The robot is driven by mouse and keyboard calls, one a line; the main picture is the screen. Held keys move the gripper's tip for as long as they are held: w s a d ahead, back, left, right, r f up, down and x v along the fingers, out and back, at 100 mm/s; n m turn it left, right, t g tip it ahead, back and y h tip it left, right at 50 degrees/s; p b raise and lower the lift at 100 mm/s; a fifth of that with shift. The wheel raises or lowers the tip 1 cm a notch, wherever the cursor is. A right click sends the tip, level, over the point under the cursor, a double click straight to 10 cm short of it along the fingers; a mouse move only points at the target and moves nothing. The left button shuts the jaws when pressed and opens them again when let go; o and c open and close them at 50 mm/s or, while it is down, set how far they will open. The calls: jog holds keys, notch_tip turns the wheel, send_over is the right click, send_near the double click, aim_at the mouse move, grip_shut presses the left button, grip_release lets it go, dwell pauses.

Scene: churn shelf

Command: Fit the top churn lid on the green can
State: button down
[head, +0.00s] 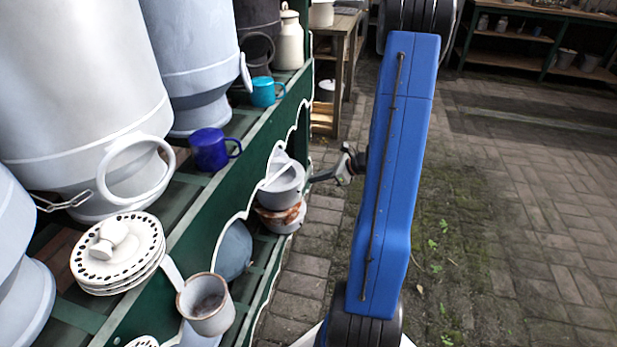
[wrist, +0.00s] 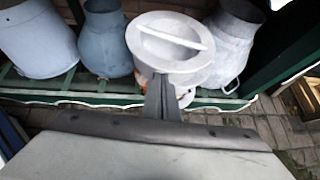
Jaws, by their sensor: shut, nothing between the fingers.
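A round grey churn lid (wrist: 190,68) with a raised bar across its top lies on the lower shelf in the wrist view. It also shows in the head view (head: 284,186), on top of a paler lid with rusty marks (head: 281,217). My gripper (wrist: 161,82) is shut and empty, with its fingertips at the near edge of the top lid. In the head view my gripper (head: 318,177) points left at the lids; I cannot tell whether it touches them. No can looks clearly green in either view.
Cans stand around the lids on the lower shelf: a blue-grey one (wrist: 105,40) left and a pale one (wrist: 236,40) right. The shelf's scalloped front edge (head: 250,212) is close. Above are large churns, mugs and perforated plates (head: 118,250). Brick paving (head: 500,230) is clear.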

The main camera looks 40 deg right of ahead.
jog(key=n, duration=0.2)
notch_tip(320, 180, up, 8)
jog(key=n+g+h, duration=0.5)
jog(key=n+g, duration=0.1)
jog(key=n, duration=2.6)
send_over(297, 182)
jog(key=x, duration=1)
jog(key=shift+s+a, duration=0.15)
jog(key=shift+s, duration=0.05)
jog(key=shift+s+d, duration=0.3)
jog(key=shift+s, duration=0.55)
jog(key=shift+s+d, duration=0.35)
jog(key=shift+s, duration=0.45)
